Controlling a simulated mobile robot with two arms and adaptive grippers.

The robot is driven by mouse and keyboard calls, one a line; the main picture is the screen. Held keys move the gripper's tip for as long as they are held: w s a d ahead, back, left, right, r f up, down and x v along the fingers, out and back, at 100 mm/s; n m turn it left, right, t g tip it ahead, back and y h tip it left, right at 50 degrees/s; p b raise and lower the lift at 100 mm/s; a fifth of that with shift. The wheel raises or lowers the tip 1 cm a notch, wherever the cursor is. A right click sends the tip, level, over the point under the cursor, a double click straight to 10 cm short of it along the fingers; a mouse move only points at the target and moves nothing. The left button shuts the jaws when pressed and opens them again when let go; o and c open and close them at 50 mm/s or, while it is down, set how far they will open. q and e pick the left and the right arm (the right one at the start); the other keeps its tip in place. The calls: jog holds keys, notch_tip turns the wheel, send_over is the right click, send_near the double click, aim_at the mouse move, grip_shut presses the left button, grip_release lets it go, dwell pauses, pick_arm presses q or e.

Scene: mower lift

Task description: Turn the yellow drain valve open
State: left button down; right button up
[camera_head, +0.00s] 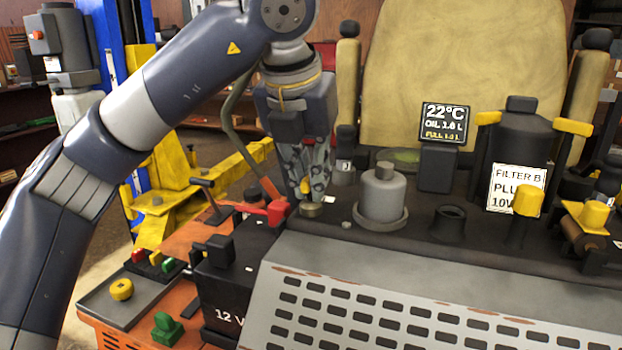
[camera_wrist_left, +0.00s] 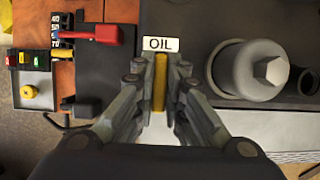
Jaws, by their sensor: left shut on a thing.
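My left gripper (camera_head: 305,187) points down at the engine deck, its fingers shut on a narrow yellow handle (camera_wrist_left: 160,83). In the head view the handle is mostly hidden by the fingers, just above a round brass-coloured base (camera_head: 311,210). In the wrist view the yellow handle runs lengthwise between the fingertips, below a white label reading OIL (camera_wrist_left: 162,44). The frames do not make clear whether this handle is the drain valve, or how far it is turned. My right gripper is not in view.
A grey canister (camera_head: 382,195) stands close right of the gripper. A black 12 V battery (camera_head: 235,270) with a red clamp (camera_head: 275,212) is at the left. A tray with a yellow knob (camera_head: 121,289) lies further left. A display (camera_head: 445,122) stands behind.

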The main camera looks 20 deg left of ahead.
pick_arm(q)
jog(key=shift+r, duration=0.1)
dwell(0.4)
jog(key=c, duration=1.7)
grip_release()
jog(key=shift+o, duration=0.2)
jog(key=v, duration=1.2)
